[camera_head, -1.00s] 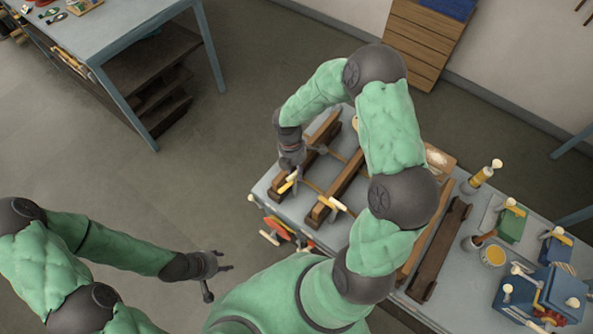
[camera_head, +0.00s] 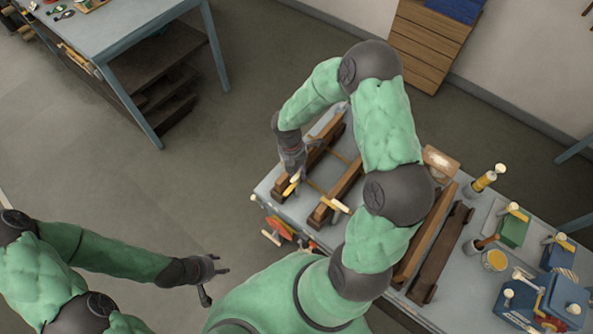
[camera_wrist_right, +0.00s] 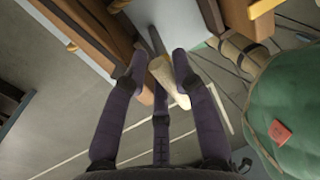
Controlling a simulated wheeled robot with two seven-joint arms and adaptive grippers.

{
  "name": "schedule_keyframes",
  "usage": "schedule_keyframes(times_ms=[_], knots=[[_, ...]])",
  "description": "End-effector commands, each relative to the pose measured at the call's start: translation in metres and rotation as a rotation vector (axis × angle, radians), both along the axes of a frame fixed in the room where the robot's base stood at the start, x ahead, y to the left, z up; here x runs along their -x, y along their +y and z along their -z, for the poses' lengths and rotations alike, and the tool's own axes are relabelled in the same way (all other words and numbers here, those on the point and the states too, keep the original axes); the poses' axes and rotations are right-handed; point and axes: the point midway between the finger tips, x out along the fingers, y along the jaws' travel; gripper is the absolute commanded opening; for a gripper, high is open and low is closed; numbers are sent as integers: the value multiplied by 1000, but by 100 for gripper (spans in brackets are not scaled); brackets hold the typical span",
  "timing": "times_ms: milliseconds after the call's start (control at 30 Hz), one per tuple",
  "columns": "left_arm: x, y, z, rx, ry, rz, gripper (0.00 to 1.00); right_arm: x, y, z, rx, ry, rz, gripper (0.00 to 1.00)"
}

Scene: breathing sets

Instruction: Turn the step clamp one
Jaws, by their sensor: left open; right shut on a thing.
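Wooden clamp-like beams with pale yellow handles lie on the grey workbench. The nearer beam on the left (camera_head: 312,160) has a yellow handle (camera_head: 291,186) at its end, by my right gripper (camera_head: 295,172). In the right wrist view my right gripper (camera_wrist_right: 166,82) has its fingers around a pale wooden handle (camera_wrist_right: 176,90), shut on it. A second beam (camera_head: 341,190) with its own pale handle (camera_head: 335,204) lies to the right. My left gripper (camera_head: 222,268) is open and empty over the floor, away from the bench. Which piece is step clamp one cannot be told.
The workbench (camera_head: 480,215) also holds long dark boards (camera_head: 437,255), a yellow cup (camera_head: 495,260), a green block (camera_head: 513,230) and a blue machine (camera_head: 560,295). Another table (camera_head: 130,35) stands at upper left. Open floor lies between them.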

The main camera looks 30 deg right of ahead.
Motion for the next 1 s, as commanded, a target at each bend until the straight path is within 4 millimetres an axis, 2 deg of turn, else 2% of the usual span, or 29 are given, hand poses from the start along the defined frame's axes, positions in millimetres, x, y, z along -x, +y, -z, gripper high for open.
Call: schedule_keyframes(times_ms=[33,100,133,167,200,500,633,767,1000], knots=[[0,0,0,0,0,0,49,7,0,3,2,19,-8,0],[0,0,0,0,0,0,49,7,0,3,2,19,-8,0],[0,0,0,0,0,0,49,7,0,3,2,19,-8,36],[0,0,0,0,0,0,49,7,0,3,1,20,-7,44],[0,0,0,0,0,0,49,7,0,3,1,19,-7,49],[0,0,0,0,0,0,49,2,0,0,1,8,-3,49],[0,0,0,0,0,0,49,0,0,-8,2,4,-3,49],[0,0,0,0,0,0,49,-5,1,-27,2,1,-1,49],[0,0,0,0,0,0,49,-13,4,-75,2,4,-2,49]])
